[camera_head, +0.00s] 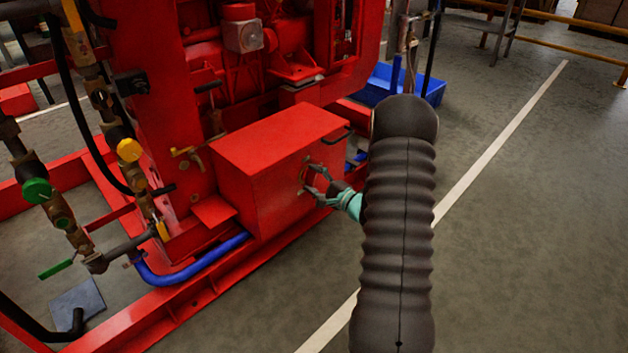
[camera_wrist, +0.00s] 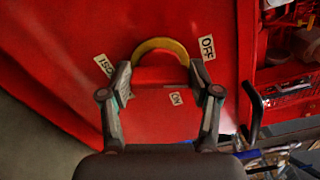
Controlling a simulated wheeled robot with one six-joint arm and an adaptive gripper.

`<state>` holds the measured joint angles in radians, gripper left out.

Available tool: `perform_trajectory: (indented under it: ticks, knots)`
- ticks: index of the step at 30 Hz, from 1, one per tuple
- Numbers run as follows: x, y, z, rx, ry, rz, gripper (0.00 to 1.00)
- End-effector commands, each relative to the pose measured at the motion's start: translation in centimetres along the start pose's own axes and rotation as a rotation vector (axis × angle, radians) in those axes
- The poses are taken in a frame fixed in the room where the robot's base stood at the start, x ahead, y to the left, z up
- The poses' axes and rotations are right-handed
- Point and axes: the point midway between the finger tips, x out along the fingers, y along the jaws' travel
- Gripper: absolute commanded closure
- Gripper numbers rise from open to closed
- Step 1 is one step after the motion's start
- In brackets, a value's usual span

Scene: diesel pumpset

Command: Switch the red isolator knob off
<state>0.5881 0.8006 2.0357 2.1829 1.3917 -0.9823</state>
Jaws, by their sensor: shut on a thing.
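The red isolator knob (camera_wrist: 160,76) is in the middle of the wrist view, in front of a yellow ring (camera_wrist: 160,43) on a red box face. My gripper (camera_wrist: 160,80) has one finger on each side of the knob and is shut on it. An OFF label (camera_wrist: 207,47) is at the upper right of the ring, and an ON label (camera_wrist: 176,97) is below the knob. An ISO label (camera_wrist: 103,67) is partly hidden by the left finger. In the head view my gripper (camera_head: 320,187) is at the front of the red box (camera_head: 280,145); the knob is mostly hidden there.
A black handle (camera_wrist: 252,110) stands at the box's right edge in the wrist view. Left of the box are valves and pipes, with a yellow knob (camera_head: 129,150) and a green one (camera_head: 37,191). A blue bin (camera_head: 375,85) is behind. Floor to the right is clear.

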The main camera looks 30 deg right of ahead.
Motion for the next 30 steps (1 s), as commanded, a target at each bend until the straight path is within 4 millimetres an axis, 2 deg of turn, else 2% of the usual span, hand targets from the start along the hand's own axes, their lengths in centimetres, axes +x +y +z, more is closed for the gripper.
perform_trajectory:
  ticks: [12, 30]
  knots:
    - [0.01, 0.14, 0.02, -0.246, -0.001, 0.0, 0.72]
    - [0.0, 0.19, 0.01, -0.306, -0.001, 0.001, 0.72]
